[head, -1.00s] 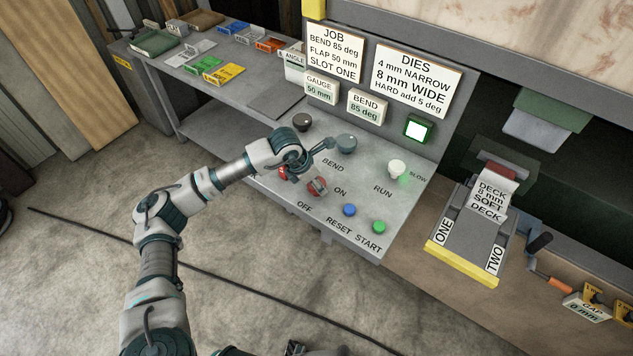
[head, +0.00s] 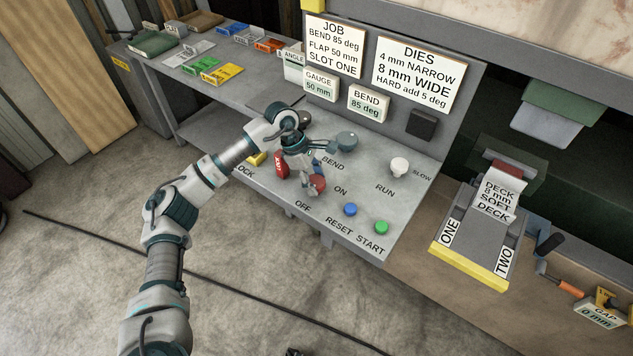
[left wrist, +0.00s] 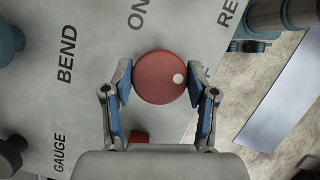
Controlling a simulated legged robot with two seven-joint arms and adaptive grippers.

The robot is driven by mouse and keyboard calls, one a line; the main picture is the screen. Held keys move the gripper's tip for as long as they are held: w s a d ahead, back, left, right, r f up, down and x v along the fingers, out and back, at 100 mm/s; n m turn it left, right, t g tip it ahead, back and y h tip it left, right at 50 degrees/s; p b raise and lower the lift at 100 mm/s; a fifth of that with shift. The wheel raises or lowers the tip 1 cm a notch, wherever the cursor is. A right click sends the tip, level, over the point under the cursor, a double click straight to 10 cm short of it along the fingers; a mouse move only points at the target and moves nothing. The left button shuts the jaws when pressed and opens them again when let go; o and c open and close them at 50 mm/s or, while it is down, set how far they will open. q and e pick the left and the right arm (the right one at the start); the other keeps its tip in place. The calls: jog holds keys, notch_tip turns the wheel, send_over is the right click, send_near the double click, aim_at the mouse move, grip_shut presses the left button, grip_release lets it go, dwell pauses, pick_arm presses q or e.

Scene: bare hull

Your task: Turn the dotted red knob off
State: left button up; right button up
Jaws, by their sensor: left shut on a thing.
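The red knob (head: 317,183) sits on the sloping grey panel between the ON and OFF labels. In the left wrist view the knob (left wrist: 155,82) is round, with a white dot near its right edge; the ON label is above it. My left gripper (head: 312,180) reaches down over the knob from above. In the left wrist view its two blue-padded fingers (left wrist: 160,84) are on either side of the knob, shut on it.
A red tag (head: 281,164) stands just left of my left gripper. A blue button (head: 350,210), a green button (head: 381,227) and a white RUN knob (head: 399,166) lie to the right. A grey-blue BEND knob (head: 346,140) is behind. The square indicator (head: 422,124) is dark.

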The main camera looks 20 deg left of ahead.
pick_arm(q)
jog(key=m+g+b, duration=0.1)
jog(key=m, duration=0.1)
jog(key=m+g+b, duration=0.1)
jog(key=m, duration=0.2)
jog(key=shift+w+a+f+y, duration=0.1)
jog(key=shift+w+f+y, duration=0.1)
jog(key=shift+y, duration=0.2)
jog(key=shift+m+g+b, duration=0.5)
jog(key=shift+m+b, duration=0.05)
jog(key=shift+m, duration=0.95)
pick_arm(e)
jog(key=w+a+r, duration=0.1)
jog(key=w+r, duration=0.3)
jog(key=w, duration=0.3)
jog(key=shift+w+a+r, duration=0.15)
jog(key=shift+a+r, duration=0.1)
jog(key=shift+r, duration=0.15)
pick_arm(q)
jog(key=o, duration=1.1)
jog(key=shift+o, duration=0.2)
jog(key=shift+r, duration=0.1)
jog(key=shift+w+r, duration=0.1)
jog(key=shift+r, duration=0.1)
jog(key=v, duration=1.1)
jog(key=shift+r, duration=0.3)
